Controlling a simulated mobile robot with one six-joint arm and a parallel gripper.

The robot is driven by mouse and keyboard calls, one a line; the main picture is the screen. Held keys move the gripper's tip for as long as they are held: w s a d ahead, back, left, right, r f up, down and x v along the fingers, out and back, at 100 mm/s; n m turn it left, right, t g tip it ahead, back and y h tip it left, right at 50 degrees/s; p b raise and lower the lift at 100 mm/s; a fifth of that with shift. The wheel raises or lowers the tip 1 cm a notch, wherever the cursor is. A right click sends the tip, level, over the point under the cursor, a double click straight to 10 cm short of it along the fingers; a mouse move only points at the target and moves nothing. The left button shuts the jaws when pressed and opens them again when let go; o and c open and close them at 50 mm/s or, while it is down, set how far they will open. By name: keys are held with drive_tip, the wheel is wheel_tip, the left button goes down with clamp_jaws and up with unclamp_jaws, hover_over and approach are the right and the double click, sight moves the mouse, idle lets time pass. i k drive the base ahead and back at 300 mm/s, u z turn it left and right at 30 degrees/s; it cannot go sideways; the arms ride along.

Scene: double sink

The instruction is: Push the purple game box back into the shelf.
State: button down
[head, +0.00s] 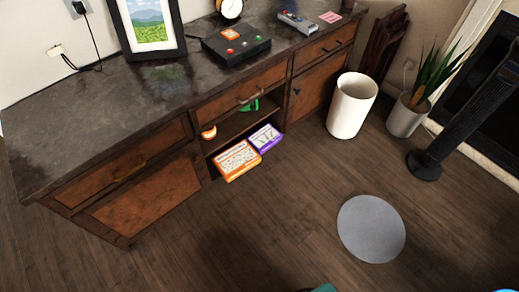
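The purple game box (266,138) lies flat at the low shelf (213,170) of the dark wooden cabinet. Its front end sticks out past the shelf's front edge. An orange game box (236,160) lies beside it on the left and sticks out too. The two boxes look close together; I cannot tell whether they touch. The back part of the purple box is hidden inside the shelf. My gripper is not in view.
A white bin (352,106) and a potted plant (407,115) stand right of the boxes. A round grey disc (371,229) lies on the floor in front. A black stand (425,165) is at the right. The wooden floor before the shelf is clear.

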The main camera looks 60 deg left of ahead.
sight(261, 141)
drive_tip(key=u, duration=0.4)
drive_tip(key=k, duration=0.25)
drive_tip(key=u, duration=2.6)
drive_tip(key=k, duration=0.65)
drive_tip(key=z, duration=0.35)
drive_tip(key=i, duration=1.1)
drive_tip(key=z, duration=0.05)
